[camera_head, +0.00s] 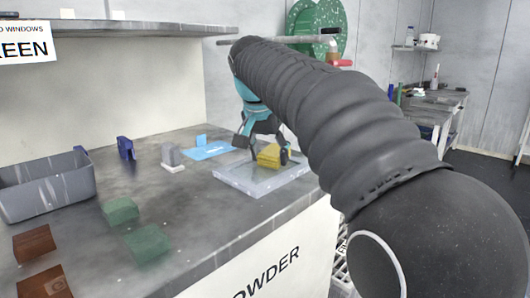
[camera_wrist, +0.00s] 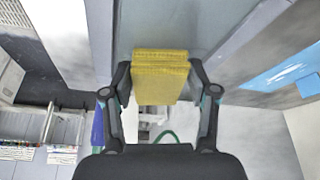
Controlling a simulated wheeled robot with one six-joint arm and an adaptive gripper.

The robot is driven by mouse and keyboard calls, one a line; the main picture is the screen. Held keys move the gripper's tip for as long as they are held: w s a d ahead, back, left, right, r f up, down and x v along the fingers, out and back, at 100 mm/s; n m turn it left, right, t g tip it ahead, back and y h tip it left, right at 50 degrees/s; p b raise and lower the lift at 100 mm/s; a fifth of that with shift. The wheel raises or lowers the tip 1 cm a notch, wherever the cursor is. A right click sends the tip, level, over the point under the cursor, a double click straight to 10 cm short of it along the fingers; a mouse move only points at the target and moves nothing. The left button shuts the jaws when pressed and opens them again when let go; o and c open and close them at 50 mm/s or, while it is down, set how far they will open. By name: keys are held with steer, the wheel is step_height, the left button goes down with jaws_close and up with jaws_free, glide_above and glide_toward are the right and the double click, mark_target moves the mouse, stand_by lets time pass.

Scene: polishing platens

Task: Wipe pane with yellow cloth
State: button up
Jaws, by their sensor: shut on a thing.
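The yellow cloth (camera_head: 268,157) is a folded block over the pane (camera_head: 235,182), a pale, clear slab lying flat near the bench's front edge. My gripper (camera_head: 262,150) is above the pane with its fingers on either side of the cloth. In the wrist view my gripper (camera_wrist: 160,78) is shut on the cloth (camera_wrist: 160,62), which sits between both fingertips. The pane also shows in the wrist view (camera_wrist: 190,22) as a grey-blue surface beyond the cloth. I cannot tell whether the cloth touches the pane. My arm hides part of the bench's right side.
A light blue sheet (camera_head: 208,151) lies just behind the pane. A grey block (camera_head: 171,156) and a dark blue item (camera_head: 126,148) stand farther left. Green blocks (camera_head: 146,243), brown blocks (camera_head: 33,242) and a grey bin (camera_head: 45,190) occupy the left side. Bare bench (camera_head: 205,225) lies between.

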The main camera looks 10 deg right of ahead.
steer(key=shift+w+d+p, duration=0.45)
steer(key=shift+w+d, duration=0.15)
steer(key=shift+d, duration=0.2)
steer(key=shift+w+d+p, duration=0.45)
steer(key=shift+w+d, duration=0.1)
steer(key=shift+d, duration=0.25)
steer(key=shift+r, duration=3)
steer(key=shift+r, duration=1.5)
